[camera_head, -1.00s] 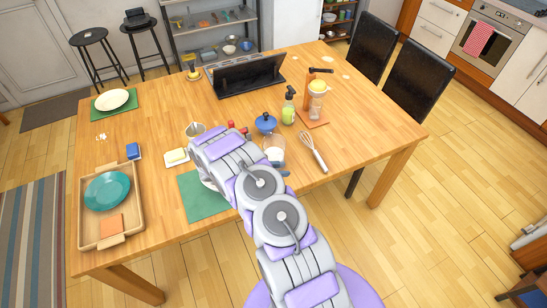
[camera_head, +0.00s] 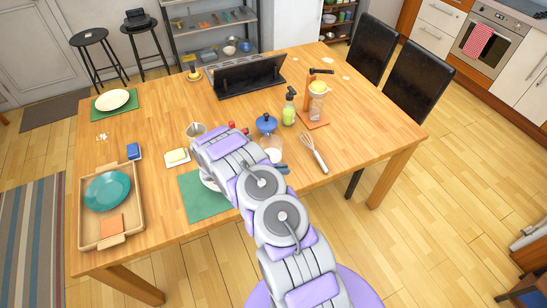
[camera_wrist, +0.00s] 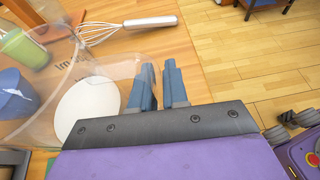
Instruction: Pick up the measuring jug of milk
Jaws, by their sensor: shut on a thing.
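The measuring jug (camera_head: 273,146) is clear, with white milk in the bottom. It is near the table's front middle, partly behind my arm in the head view. In the wrist view, the jug (camera_wrist: 108,69) fills the left side with dark markings on its wall and the round white milk surface (camera_wrist: 88,110) inside. My gripper (camera_wrist: 160,82) has blue fingers at the jug's right side and is shut on the jug, seemingly at its handle, though the exact grip is hard to see. In the head view, my gripper (camera_head: 281,168) is mostly hidden by my arm.
A whisk (camera_head: 314,153) lies right of the jug. A green mat (camera_head: 205,204) and butter dish (camera_head: 177,157) are to the left. The table's right front is clear.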

